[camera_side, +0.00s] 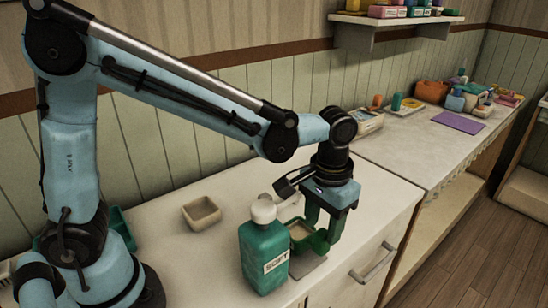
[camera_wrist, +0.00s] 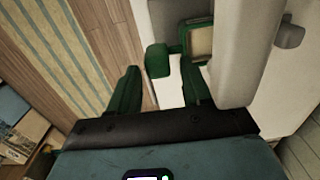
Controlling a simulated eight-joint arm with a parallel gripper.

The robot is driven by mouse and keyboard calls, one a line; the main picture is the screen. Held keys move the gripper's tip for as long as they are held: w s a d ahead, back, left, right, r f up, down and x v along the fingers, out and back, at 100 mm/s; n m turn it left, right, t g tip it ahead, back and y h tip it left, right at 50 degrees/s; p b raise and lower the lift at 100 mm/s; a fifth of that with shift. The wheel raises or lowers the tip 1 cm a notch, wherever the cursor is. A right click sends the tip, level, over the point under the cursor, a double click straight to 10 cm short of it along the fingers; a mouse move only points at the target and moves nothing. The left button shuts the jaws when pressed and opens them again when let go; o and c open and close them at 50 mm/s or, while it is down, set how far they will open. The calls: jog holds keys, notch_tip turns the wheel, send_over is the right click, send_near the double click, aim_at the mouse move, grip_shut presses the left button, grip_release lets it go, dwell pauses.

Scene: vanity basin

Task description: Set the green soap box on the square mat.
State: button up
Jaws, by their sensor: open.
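The green soap box (camera_side: 319,246), with a tan inside, is low at the counter's front, behind and right of the green bottle. In the wrist view its green rim and tan inside (camera_wrist: 201,42) show beyond the right finger. A green block (camera_wrist: 157,60) shows past the gap between the fingers; I cannot tell if it belongs to the box. My gripper (camera_side: 324,228) points down at the box's right end, its green fingers apart. The fingers also show in the wrist view (camera_wrist: 160,88). A grey square mat (camera_side: 309,269) lies just below the box, partly hidden by the bottle. Contact between box and mat is unclear.
A green bottle (camera_side: 264,256) with a white cap stands close left of the box. A beige bowl (camera_side: 201,213) sits further left. A large pale shape (camera_wrist: 240,50) fills the wrist view's right-centre. The counter's front edge is near. The back counter holds a purple mat (camera_side: 458,122) and clutter.

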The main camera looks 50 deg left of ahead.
jog(key=shift+a+r, duration=0.1)
jog(key=shift+r, duration=0.5)
jog(key=shift+a+r, duration=0.2)
jog(key=shift+r, duration=0.9)
jog(key=o, duration=0.6)
jog(key=shift+c, duration=0.2)
notch_tip(320, 180, up, 12)
dwell(0.4)
